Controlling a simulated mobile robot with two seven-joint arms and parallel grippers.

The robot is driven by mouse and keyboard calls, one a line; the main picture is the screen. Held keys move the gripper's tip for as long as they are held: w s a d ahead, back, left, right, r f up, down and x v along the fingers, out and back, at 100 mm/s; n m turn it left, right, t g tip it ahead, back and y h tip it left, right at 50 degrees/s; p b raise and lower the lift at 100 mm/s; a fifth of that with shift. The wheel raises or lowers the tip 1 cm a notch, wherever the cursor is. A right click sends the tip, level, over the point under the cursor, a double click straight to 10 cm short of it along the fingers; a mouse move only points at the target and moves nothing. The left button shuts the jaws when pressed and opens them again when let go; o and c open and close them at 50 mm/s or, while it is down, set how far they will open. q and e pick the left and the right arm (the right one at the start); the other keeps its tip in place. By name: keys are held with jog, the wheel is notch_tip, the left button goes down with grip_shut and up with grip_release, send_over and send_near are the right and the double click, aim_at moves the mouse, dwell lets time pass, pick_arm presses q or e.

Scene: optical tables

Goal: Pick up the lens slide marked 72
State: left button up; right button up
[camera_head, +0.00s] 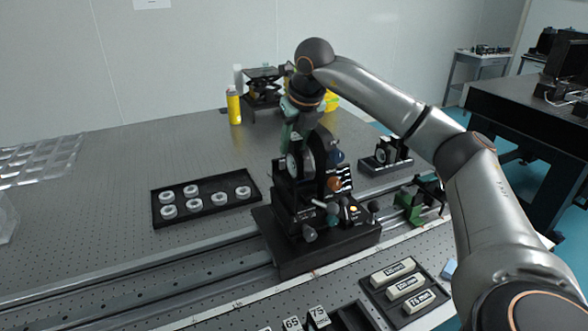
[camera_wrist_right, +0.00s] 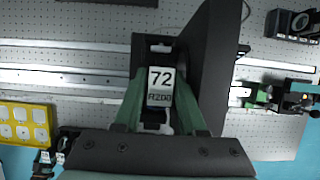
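The lens slide marked 72 (camera_wrist_right: 160,86) shows its white label, also reading R200, in the right wrist view. It sits in a dark holder on the black optical device (camera_head: 318,235). My right gripper (camera_wrist_right: 161,80) points down over it, with one green finger on each side of the label. A narrow dark gap seems to show between the fingers and the label, so the gripper looks open around the slide. In the head view my right gripper (camera_head: 300,132) is above the device, and the 72 label cannot be read there. My left gripper is not in view.
A black tray with several white rings (camera_head: 205,199) lies left of the device. Label blocks (camera_head: 405,285) sit in a tray at the front right. Slides marked 69 (camera_head: 292,324) and 75 (camera_head: 318,316) are at the front edge. A yellow bottle (camera_head: 234,107) stands behind.

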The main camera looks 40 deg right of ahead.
grip_shut()
jog(key=shift+r, duration=0.1)
dwell(1.2)
